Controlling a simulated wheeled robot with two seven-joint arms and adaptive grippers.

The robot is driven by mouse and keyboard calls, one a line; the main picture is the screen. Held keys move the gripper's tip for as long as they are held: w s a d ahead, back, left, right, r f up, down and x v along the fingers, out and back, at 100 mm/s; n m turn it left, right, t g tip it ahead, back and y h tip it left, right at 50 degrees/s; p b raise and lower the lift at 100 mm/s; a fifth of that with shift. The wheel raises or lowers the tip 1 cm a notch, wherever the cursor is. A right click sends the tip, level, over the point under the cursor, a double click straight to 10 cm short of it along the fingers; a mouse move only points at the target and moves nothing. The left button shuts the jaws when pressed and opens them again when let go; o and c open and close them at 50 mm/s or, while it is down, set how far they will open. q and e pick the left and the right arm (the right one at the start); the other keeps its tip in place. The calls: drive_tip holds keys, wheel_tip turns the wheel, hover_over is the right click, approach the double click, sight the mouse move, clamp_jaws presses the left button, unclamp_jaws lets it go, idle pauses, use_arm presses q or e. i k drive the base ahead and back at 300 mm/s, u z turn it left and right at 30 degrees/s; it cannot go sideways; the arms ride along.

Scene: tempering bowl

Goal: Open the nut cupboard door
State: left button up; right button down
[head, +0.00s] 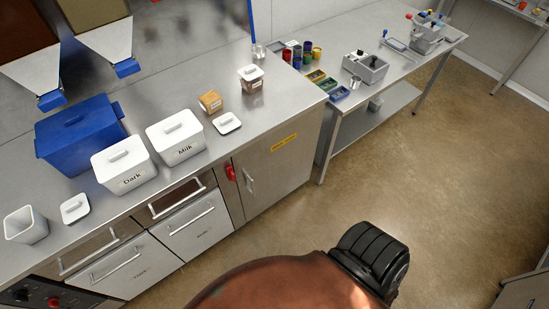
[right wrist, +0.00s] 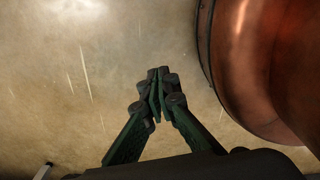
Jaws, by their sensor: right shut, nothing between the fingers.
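The nut cupboard door (head: 285,165) is a steel front below the right part of the counter, with a yellow label (head: 284,143) too small to read. It looks closed. Its upright bar handle (head: 249,181) is near the left edge of the door. A red fitting (head: 231,173) sits just left of the handle. My right gripper (right wrist: 157,95) shows only in the right wrist view, above the bare floor. Its fingers are shut and empty, with no handle or door in that view. My left gripper is not in view.
A large copper-coloured rounded body (head: 285,285) fills the near bottom edge and shows beside my right gripper (right wrist: 265,70). Drawers (head: 193,222) lie left of the door. White tubs (head: 175,140) stand on the counter. The floor (head: 400,170) before the door is clear.

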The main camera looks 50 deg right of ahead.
sight(266, 170)
drive_tip(key=z, duration=1.55)
